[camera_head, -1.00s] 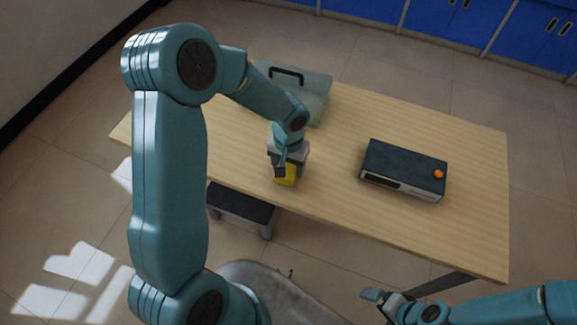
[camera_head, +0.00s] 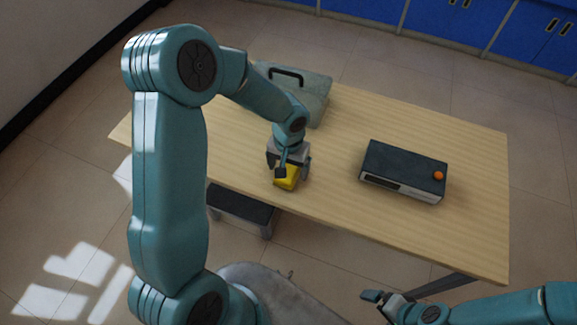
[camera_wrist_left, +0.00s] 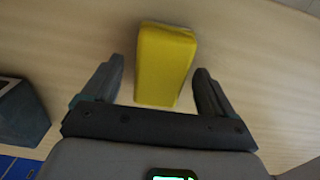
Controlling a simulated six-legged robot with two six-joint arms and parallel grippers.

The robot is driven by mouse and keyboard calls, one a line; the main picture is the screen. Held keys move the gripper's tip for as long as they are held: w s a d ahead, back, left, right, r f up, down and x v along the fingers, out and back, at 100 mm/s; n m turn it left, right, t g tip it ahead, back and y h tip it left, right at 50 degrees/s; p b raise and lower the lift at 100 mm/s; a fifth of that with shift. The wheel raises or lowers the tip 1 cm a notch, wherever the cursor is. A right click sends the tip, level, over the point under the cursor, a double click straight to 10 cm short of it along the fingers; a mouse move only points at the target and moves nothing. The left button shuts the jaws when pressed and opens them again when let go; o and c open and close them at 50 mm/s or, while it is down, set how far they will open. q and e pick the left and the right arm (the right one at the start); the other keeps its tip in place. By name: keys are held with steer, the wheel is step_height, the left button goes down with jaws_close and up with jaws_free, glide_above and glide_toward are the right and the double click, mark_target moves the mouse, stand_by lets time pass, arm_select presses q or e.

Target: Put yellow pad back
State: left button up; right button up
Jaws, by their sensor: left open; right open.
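The yellow pad (camera_head: 286,178) lies on the wooden table near its front edge, left of the middle. In the left wrist view the yellow pad (camera_wrist_left: 165,62) is a rounded block just ahead of and partly between my fingers, with a gap on each side. My left gripper (camera_head: 287,174) is open right at the pad; its spread fingers (camera_wrist_left: 158,85) also show in the left wrist view. They do not grip the pad. My right gripper (camera_head: 378,304) is open and empty, in front of the table and low at the right.
A dark-topped box (camera_head: 403,170) with an orange knob stands right of the pad. A grey-green case (camera_head: 312,92) with a black handle sits at the table's back left. A dark stool (camera_head: 240,207) is at the front edge. The table's right end is clear.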

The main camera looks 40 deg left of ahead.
mark_target(288, 168)
arm_select(q)
step_height(288, 168, up, 11)
stand_by(0.3)
steer(key=shift+s+r, duration=0.1)
stand_by(0.4)
